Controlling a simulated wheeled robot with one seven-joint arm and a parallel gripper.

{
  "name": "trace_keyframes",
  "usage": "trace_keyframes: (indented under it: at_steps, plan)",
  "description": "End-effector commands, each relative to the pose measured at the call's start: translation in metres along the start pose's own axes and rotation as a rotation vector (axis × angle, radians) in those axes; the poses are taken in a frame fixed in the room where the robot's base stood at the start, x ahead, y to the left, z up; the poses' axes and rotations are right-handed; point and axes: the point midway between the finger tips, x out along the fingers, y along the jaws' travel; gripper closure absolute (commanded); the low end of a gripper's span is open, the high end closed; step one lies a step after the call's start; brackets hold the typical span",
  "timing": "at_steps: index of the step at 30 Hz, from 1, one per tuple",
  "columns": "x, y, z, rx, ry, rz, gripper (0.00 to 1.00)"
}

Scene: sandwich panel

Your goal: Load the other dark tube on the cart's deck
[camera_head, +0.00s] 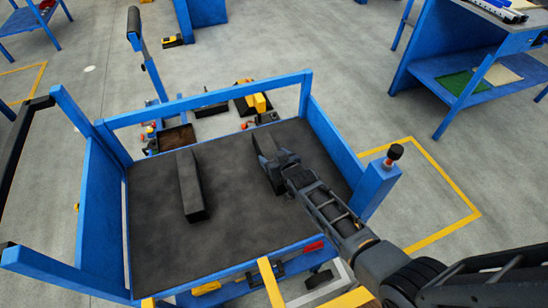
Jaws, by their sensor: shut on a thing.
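The blue-framed cart stands in front of me, and its dark deck (230,233) shows from above. One dark tube (190,187) lies on the left half of the deck, pointing away from me. My gripper (272,170) is over the right half of the deck, near the far edge. It is shut on a second dark tube (267,150), whose far end shows beyond the fingers. My gripper and arm hide much of this tube. I cannot tell whether it touches the deck.
Blue rails and side panels surround the deck, with a post and a dark red-ringed knob (394,153) at the right. A blue workbench (465,75) stands at the upper right. Small tools and bins lie beyond the cart's far rail. Open floor lies to the right.

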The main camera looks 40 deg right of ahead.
Motion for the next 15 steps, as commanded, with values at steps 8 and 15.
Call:
trace_keyframes:
  at_steps: [8,15]
  plan:
    - [0.0010,0.0001,-0.0032,0.000,0.009,0.000,1.00]
    - [0.0015,0.0002,0.0020,0.000,0.001,0.000,0.19]
